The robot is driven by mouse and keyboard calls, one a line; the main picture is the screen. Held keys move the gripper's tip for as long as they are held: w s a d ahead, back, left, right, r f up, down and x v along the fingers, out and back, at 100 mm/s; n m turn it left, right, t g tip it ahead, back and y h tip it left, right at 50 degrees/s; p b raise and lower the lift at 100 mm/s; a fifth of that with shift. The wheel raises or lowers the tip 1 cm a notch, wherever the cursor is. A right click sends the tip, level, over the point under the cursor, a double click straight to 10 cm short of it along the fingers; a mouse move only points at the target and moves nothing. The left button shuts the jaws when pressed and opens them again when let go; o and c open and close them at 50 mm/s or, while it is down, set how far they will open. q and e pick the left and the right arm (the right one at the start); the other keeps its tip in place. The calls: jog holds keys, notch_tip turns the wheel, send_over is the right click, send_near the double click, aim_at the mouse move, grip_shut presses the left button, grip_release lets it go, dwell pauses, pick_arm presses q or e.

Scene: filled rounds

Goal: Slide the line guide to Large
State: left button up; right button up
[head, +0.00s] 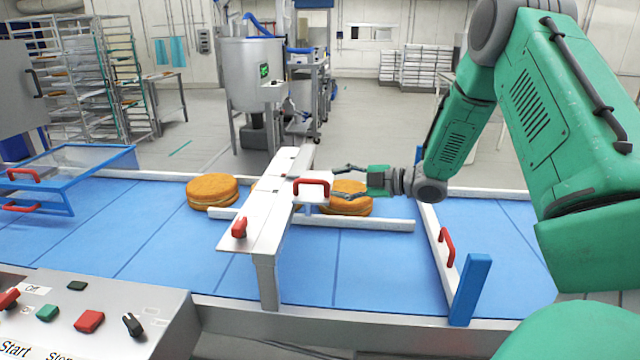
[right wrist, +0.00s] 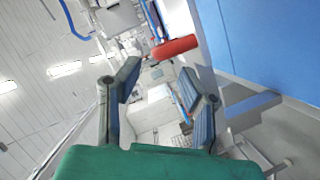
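The line guide is a white block with a red handle (head: 312,187) on a pale crossbar (head: 265,205) over the blue conveyor. White guide rails (head: 370,222) run below it along the belt. Size marks on the crossbar are too small to read, so I cannot tell which one is Large. My right gripper (head: 341,182) is just right of the red handle, fingers spread and pointing left towards it. In the right wrist view the fingers (right wrist: 160,72) are apart with nothing between them, and the red handle (right wrist: 175,48) lies beyond their tips. My left gripper is not in view.
A red knob (head: 239,228) stands at the crossbar's near end. A gate with a red handle (head: 447,248) and blue post (head: 471,290) is at right. A control panel (head: 100,310) is front left.

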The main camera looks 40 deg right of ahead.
jog(key=v, duration=0.3)
jog(key=shift+s+a+r, duration=0.1)
jog(key=shift+s+r, duration=0.1)
jog(key=shift+s, duration=0.25)
jog(key=shift+d+f, duration=0.1)
jog(key=shift+d, duration=0.1)
